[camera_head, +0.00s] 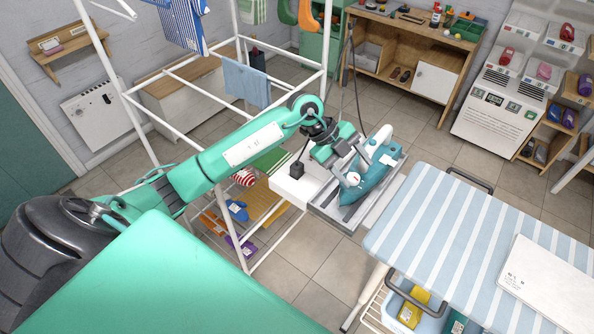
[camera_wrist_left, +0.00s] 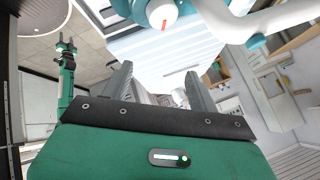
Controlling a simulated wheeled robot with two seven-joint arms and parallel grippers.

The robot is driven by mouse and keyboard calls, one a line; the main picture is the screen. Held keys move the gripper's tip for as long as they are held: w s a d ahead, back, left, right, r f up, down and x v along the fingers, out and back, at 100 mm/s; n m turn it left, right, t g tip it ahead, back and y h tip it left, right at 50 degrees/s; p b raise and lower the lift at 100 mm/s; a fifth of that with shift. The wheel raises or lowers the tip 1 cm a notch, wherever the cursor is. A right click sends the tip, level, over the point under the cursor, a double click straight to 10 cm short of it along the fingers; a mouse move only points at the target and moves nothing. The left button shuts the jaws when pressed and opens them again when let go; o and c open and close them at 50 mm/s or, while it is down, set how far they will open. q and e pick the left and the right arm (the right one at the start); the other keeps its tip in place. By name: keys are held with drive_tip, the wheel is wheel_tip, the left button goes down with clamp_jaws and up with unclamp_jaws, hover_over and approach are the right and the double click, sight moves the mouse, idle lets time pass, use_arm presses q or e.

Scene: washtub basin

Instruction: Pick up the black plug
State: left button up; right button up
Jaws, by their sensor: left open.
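The black plug (camera_head: 297,170) looks like a small dark block with a thin upright part, standing on a white ledge (camera_head: 290,190) beside the drying rack. My left gripper (camera_head: 354,160) is just to the right of it and apart from it, over the iron's end. Its fingers are spread with nothing between them, also in the left wrist view (camera_wrist_left: 160,80). The teal and white iron (camera_head: 368,178) sits on a grey tray, close to the fingers; its white dial (camera_wrist_left: 162,14) shows at the top of the wrist view. The plug is not discernible there.
The striped ironing board (camera_head: 440,225) lies to the right, with a white sheet (camera_head: 545,285) on it. White rack posts (camera_head: 328,50) stand close to my left arm. A dark cord (camera_head: 355,85) hangs near the gripper. Open floor (camera_head: 320,260) lies below the tray.

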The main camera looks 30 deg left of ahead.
use_arm(q)
drive_tip(key=w+a+n+y, duration=0.1)
drive_tip(key=a+n+y, duration=0.1)
drive_tip(key=a+y, duration=0.5)
drive_tip(key=r+n+g+y, duration=0.1)
drive_tip(key=r+n+g, duration=0.1)
drive_tip(key=n, duration=0.1)
hover_over(297, 164)
drive_tip(key=f, duration=0.2)
drive_tip(key=f+p, duration=0.1)
drive_tip(key=f, duration=0.2)
drive_tip(key=f+p, duration=0.1)
drive_tip(key=f, duration=0.2)
drive_tip(key=shift+s+d+f, duration=0.15)
drive_tip(key=shift+s+d, duration=0.05)
drive_tip(key=shift+d, duration=0.05)
drive_tip(key=shift+f+p, duration=0.25)
drive_tip(key=shift+p, duration=0.15)
wheel_tip(297, 164, down, 4)
drive_tip(key=shift+a+f+p, duration=0.15)
drive_tip(key=shift+p, duration=0.85)
drive_tip(key=shift+w+f, duration=0.1)
drive_tip(key=shift+f, duration=0.15)
drive_tip(key=c, duration=1.1)
drive_tip(key=shift+r, duration=0.1)
